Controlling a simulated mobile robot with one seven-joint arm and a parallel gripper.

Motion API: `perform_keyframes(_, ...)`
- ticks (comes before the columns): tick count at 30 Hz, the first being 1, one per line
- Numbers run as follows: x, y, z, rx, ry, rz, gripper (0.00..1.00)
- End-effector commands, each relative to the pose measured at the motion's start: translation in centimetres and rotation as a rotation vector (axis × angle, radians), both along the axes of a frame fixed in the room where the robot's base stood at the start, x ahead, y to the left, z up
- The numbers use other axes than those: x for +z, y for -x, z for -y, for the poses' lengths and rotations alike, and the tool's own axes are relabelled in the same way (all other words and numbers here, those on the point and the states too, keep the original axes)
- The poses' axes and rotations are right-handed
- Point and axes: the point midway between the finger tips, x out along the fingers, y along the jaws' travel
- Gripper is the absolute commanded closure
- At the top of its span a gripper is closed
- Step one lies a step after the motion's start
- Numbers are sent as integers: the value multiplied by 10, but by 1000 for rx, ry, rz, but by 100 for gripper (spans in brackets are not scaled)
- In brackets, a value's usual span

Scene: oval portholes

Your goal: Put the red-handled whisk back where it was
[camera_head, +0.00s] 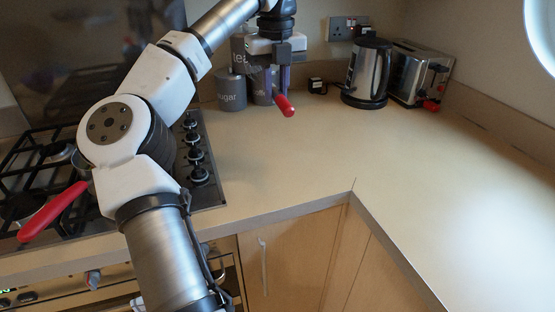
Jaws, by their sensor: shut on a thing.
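My gripper (277,84) hangs above the counter in front of the grey canisters, fingers pointing down. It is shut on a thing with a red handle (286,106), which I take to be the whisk. The handle sticks out below the fingertips, tilted down to the right. The whisk's wire head cannot be made out; it is hidden behind the fingers or lost against the canisters. I cannot tell whether the whisk touches the counter.
Grey canisters (231,92) stand close behind my gripper. A kettle (367,74) and a toaster (414,72) stand to the right. Another red handle (54,212) lies over the hob (212,188) at left. The counter (300,160) is clear in the middle and right.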

Motion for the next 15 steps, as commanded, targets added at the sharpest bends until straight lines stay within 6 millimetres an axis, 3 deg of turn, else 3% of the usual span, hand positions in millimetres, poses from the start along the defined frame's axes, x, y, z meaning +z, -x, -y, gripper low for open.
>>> perform_keyframes(9, -84, 1, 0, -2, 4, -5, 100)
perform_keyframes(15, -127, 1, 0, -1, 4, -3, 100)
